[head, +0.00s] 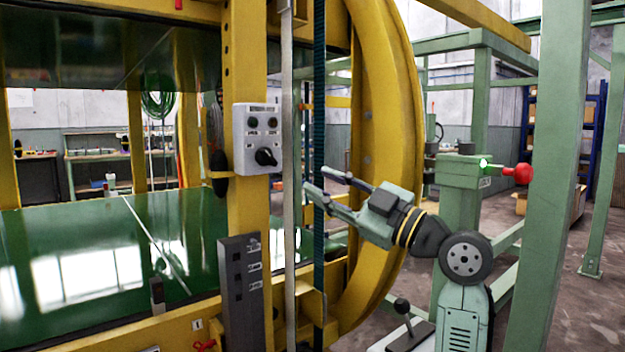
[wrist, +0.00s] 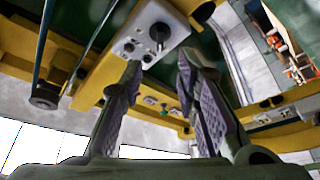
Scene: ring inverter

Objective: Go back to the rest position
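My gripper (head: 328,187) is in the middle of the head view, at the end of my pale green arm. Its two fingers point left and are apart, with nothing between them. In the wrist view my gripper (wrist: 165,95) shows two ridged finger pads spread apart, with empty space between. A grey control box (head: 257,138) with a black rotary knob (head: 266,157) is fixed to a yellow post, left of my fingertips and apart from them. The control box (wrist: 148,35) also shows beyond the fingers in the wrist view.
The yellow ring frame (head: 385,150) stands close behind my gripper. A green platform (head: 90,250) lies at the left. A green post with a red knob (head: 522,173) stands behind my arm, and a green column (head: 545,180) rises at the right. Open floor (head: 590,310) shows at the far right.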

